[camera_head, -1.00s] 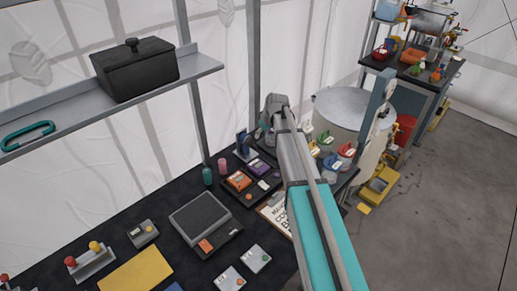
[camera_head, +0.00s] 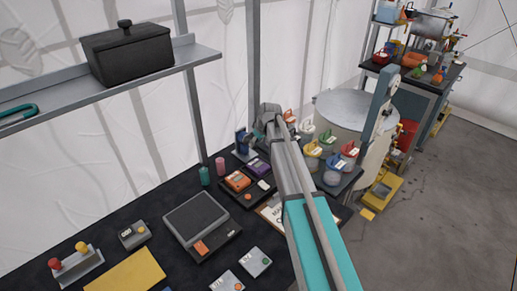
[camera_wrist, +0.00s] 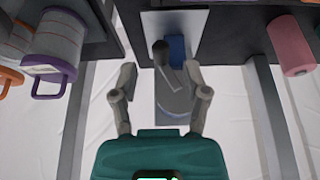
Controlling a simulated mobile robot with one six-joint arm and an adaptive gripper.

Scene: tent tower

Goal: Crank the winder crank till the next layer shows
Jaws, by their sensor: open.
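The winder (camera_wrist: 175,98) is a grey rounded body on a pale plate with a blue part, in the wrist view. Its crank (camera_wrist: 160,52) has a dark, upright-looking knob on a grey arm. My gripper (camera_wrist: 161,78) is open, with one finger on each side of the crank and a gap to both. I cannot tell if it touches anything. In the head view my gripper (camera_head: 270,117) is at the back of the bench, just right of a small blue part of the winder (camera_head: 242,142). The crank is hidden there by my gripper. No layer can be made out.
Jars with coloured handles (camera_head: 330,155) stand close to the right of my arm. A pink cylinder (camera_head: 220,167) and a teal one (camera_head: 204,176) stand to the left. A shelf with a black pot (camera_head: 127,52) hangs above left. A white drum (camera_head: 345,108) stands behind the jars.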

